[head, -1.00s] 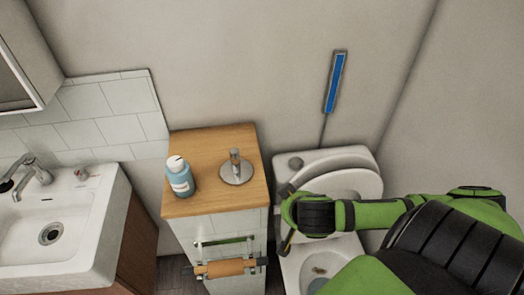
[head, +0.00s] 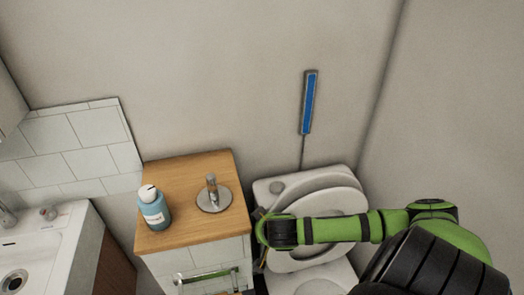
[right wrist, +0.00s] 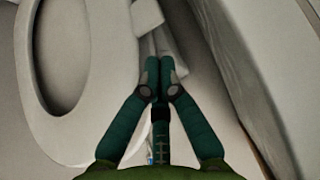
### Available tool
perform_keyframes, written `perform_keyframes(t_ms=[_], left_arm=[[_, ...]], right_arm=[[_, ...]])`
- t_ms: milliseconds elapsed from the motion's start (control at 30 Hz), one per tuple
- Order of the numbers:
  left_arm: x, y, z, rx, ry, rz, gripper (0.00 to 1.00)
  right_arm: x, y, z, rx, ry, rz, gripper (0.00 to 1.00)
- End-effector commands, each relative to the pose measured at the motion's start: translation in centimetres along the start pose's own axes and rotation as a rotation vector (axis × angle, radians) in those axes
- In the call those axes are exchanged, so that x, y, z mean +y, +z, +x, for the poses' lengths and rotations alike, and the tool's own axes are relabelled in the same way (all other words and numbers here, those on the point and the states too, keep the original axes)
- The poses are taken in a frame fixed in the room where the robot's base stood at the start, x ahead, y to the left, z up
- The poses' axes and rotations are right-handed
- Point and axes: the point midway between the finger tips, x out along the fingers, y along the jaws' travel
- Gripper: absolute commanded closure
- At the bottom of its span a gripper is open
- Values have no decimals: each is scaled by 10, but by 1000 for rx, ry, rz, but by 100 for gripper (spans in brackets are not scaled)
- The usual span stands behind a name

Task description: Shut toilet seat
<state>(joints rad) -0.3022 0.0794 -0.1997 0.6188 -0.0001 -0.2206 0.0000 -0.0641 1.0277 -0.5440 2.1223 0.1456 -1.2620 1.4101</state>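The white toilet seat (head: 297,263) is raised and tilted above the toilet bowl (head: 335,274), with the rounded lid (head: 343,182) behind it. My right forearm crosses in front of the seat and hides part of it. My right gripper is at the seat's left side in the head view, its fingers mostly hidden. In the right wrist view, my right gripper (right wrist: 157,68) has its fingers together with nothing visible between them. The seat ring (right wrist: 100,105) fills the left of that view, beside the fingers; contact is unclear. My left gripper is not in view.
A wood-topped cabinet (head: 178,225) stands close left of the toilet, holding a blue bottle (head: 154,210) and a metal holder (head: 213,198). A sink (head: 50,255) is farther left. A blue-faced handle (head: 309,103) rises against the back wall. A wall bounds the right side.

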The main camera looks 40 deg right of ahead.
Motion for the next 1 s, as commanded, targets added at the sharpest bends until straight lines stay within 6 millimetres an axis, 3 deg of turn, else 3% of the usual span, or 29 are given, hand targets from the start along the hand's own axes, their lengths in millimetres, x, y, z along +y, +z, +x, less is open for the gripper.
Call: perform_keyframes(t_ms=[200,400,1000], left_arm=[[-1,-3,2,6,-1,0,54],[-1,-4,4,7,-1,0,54],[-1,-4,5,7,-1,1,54]], right_arm=[[0,0,42,1,1,2,100],[0,0,64,1,0,0,100],[-1,0,71,7,-2,0,100]])
